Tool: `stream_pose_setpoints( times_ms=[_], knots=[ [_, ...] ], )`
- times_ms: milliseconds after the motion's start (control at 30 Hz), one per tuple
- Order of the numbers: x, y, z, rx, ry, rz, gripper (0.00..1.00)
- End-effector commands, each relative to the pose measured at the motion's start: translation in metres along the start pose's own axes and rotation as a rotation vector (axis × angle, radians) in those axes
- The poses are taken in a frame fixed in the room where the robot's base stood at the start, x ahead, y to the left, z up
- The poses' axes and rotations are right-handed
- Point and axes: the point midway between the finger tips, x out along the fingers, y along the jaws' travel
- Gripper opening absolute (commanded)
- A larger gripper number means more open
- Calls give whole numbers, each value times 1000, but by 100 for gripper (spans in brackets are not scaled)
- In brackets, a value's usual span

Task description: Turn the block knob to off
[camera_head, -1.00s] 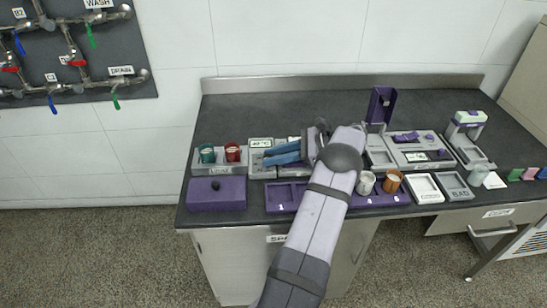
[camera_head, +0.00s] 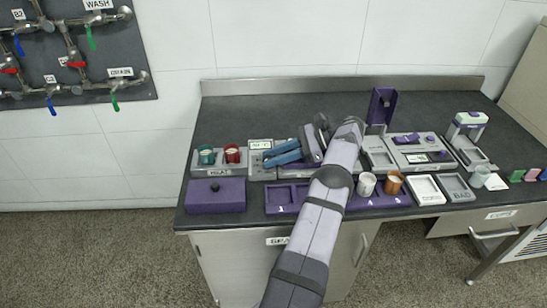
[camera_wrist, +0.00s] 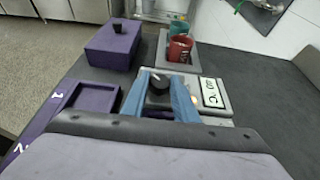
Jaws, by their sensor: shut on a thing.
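The block knob (camera_wrist: 159,82) is a dark round knob with a pale pointer mark, on a grey block (camera_head: 257,172) with a small white display (camera_head: 261,145). The display (camera_wrist: 211,93) reads in °C and stands beside the knob in the wrist view. My gripper (camera_wrist: 158,95) has its two blue fingers on either side of the knob, shut on it. In the head view my gripper (camera_head: 268,158) reaches in from the right, and its fingers hide the knob.
A purple box (camera_head: 217,198) with a black top knob stands at front left. A grey rack (camera_head: 218,171) with a teal and a red cup is just left of the block. Purple numbered trays (camera_head: 283,200) lie in front.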

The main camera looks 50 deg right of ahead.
Motion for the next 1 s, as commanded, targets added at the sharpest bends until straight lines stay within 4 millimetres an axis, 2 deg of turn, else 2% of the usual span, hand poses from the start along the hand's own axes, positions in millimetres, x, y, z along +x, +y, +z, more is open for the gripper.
stream_pose_setpoints(
  times_ms=[300, 333, 400, 767, 1000],
  knots=[
    [0, 0, 1, -1, -3, 0, 4],
    [0, 0, 1, -1, -3, 0, 28],
    [0, 0, 1, -1, -3, 0, 45],
    [-1, 0, 2, -1, -1, -1, 45],
    [-9, -1, 23, -4, 0, -3, 45]
  ],
)
